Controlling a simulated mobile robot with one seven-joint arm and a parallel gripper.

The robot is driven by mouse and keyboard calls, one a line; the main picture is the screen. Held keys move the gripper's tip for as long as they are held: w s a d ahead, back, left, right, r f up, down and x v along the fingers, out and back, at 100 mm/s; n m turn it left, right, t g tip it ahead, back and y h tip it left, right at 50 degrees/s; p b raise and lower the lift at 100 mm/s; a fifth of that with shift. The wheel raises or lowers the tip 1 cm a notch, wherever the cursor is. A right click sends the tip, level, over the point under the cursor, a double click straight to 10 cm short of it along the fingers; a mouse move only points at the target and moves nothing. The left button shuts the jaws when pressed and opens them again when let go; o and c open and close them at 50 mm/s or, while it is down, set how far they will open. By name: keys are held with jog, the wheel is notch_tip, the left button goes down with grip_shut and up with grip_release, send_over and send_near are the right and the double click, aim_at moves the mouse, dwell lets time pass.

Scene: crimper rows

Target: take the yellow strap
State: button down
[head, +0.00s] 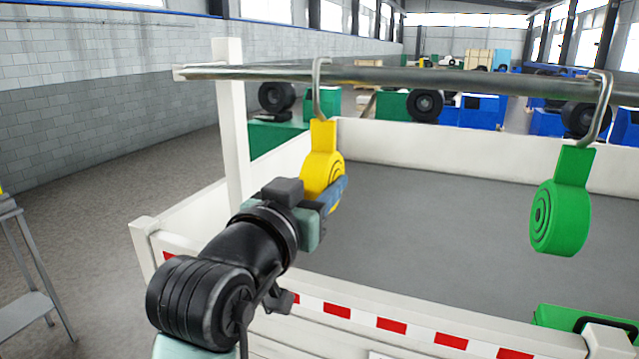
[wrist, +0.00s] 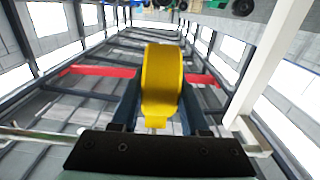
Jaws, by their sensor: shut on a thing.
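The yellow strap (head: 321,172) hangs from a metal hook (head: 318,90) on the horizontal rail (head: 400,76) in the head view. My gripper (head: 334,195) is at its lower round part, shut on it. In the wrist view the yellow strap (wrist: 162,80) sits between the two dark fingers of my gripper (wrist: 160,110). The strap's upper tab still meets the hook in the head view. Part of its round body is hidden behind the gripper.
A green strap (head: 562,203) hangs from another hook (head: 598,110) on the right. A white-walled truck bed (head: 450,165) with a grey floor lies below the rail. A white post (head: 231,125) stands left of the strap. A green case (head: 585,322) is at the lower right.

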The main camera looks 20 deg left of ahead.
aim_at(316, 162)
jog(key=shift+r, duration=0.25)
jog(key=shift+r+p, duration=1.3)
jog(key=shift+r, duration=0.25)
jog(key=s+b, duration=0.1)
jog(key=s, duration=1.1)
jog(key=shift+a, duration=0.2)
jog(key=shift+f, duration=0.1)
